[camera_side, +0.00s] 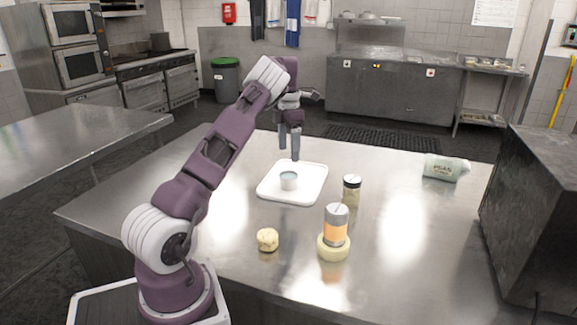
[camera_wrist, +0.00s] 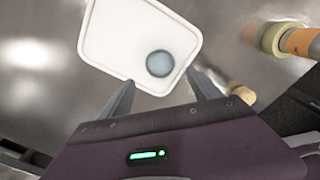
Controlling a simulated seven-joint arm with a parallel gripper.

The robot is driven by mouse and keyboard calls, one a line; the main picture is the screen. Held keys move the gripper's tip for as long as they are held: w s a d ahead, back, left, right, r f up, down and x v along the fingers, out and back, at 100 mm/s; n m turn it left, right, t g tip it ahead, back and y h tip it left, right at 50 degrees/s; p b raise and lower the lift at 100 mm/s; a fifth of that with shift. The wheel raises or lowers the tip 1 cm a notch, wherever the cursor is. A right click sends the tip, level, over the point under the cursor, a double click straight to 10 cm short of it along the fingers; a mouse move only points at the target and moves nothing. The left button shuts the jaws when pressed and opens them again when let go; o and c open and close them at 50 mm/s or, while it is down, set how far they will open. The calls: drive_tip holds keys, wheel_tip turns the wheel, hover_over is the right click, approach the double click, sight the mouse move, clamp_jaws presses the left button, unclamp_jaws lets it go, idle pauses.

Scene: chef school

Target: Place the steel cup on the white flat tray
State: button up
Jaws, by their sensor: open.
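In the wrist view the cup (camera_wrist: 160,64) shows as a round bluish-grey top near one corner of the tray (camera_wrist: 108,42). My gripper (camera_side: 290,157) is above the far part of the tray, with its fingers pointing down. The fingers (camera_wrist: 162,77) are spread apart and hold nothing. They look clear of the cup.
A pale green bottle (camera_side: 446,168) lies near a dark box (camera_side: 530,210). The left counter is clear.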

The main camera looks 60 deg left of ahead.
drive_tip(key=d+r+m+t, duration=0.3)
drive_tip(key=d+r+m, duration=0.6)
drive_tip(key=d+r, duration=0.55)
drive_tip(key=s+d+r+m+h, duration=0.1)
drive_tip(key=s+d+r+m, duration=0.1)
drive_tip(key=s+d+m, duration=0.45)
drive_tip(key=s+d+r+m, duration=0.1)
drive_tip(key=d+m, duration=0.3)
drive_tip(key=d, duration=0.5)
drive_tip(key=s+d+f+m+t, duration=0.1)
drive_tip(key=s+d+f+m, duration=0.2)
drive_tip(key=s+d+m, duration=0.3)
drive_tip(key=s+d+f+m+t+y, duration=0.1)
drive_tip(key=s+d+m, duration=0.4)
drive_tip(key=s+m, duration=0.5)
drive_tip(key=shift+d+f+m+t, duration=0.3)
drive_tip(key=shift+d+f+m, duration=0.1)
drive_tip(key=shift+f, duration=0.5)
